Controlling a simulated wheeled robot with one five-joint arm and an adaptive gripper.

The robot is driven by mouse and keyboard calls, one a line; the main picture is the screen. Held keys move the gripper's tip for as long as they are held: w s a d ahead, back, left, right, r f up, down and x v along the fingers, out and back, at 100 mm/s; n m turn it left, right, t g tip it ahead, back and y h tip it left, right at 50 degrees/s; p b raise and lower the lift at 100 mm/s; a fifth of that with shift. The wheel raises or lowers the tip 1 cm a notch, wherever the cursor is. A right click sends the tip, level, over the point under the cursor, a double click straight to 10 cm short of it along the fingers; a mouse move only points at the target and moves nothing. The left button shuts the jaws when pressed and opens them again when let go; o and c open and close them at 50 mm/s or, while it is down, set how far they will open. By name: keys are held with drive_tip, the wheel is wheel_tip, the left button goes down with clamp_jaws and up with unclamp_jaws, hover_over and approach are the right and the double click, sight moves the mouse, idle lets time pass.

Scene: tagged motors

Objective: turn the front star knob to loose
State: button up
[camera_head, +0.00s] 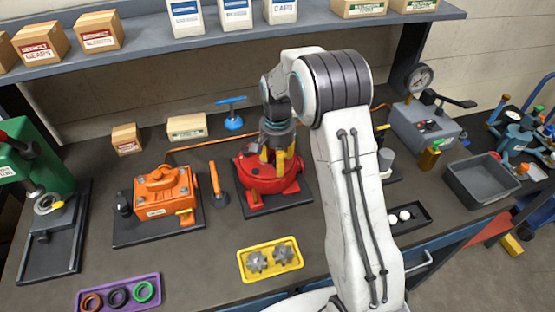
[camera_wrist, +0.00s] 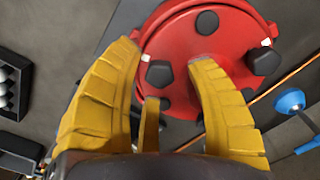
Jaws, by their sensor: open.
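My gripper (camera_head: 274,158) is over the housing, pointing down. In the wrist view, the yellow fingers of my gripper (camera_wrist: 164,54) are spread, with one dark knob (camera_wrist: 160,73) between them. I see no clear contact with that knob. Other knobs (camera_wrist: 266,62) lie outside the fingers. Which knob is the front one, and its setting, I cannot tell. The fingers hide part of the lid.
An orange motor (camera_head: 160,190) and an orange-handled tool (camera_head: 216,183) are to the left. A yellow tray (camera_head: 270,274) with gears lies in front. A blue handle (camera_head: 232,113) stands behind left. A grey bin (camera_head: 480,182) is at the right. A shelf (camera_head: 130,58) hangs behind.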

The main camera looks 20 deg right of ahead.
drive_tip(key=shift+f, duration=0.2)
drive_tip(key=shift+c, duration=0.2)
clamp_jaws()
idle(0.4)
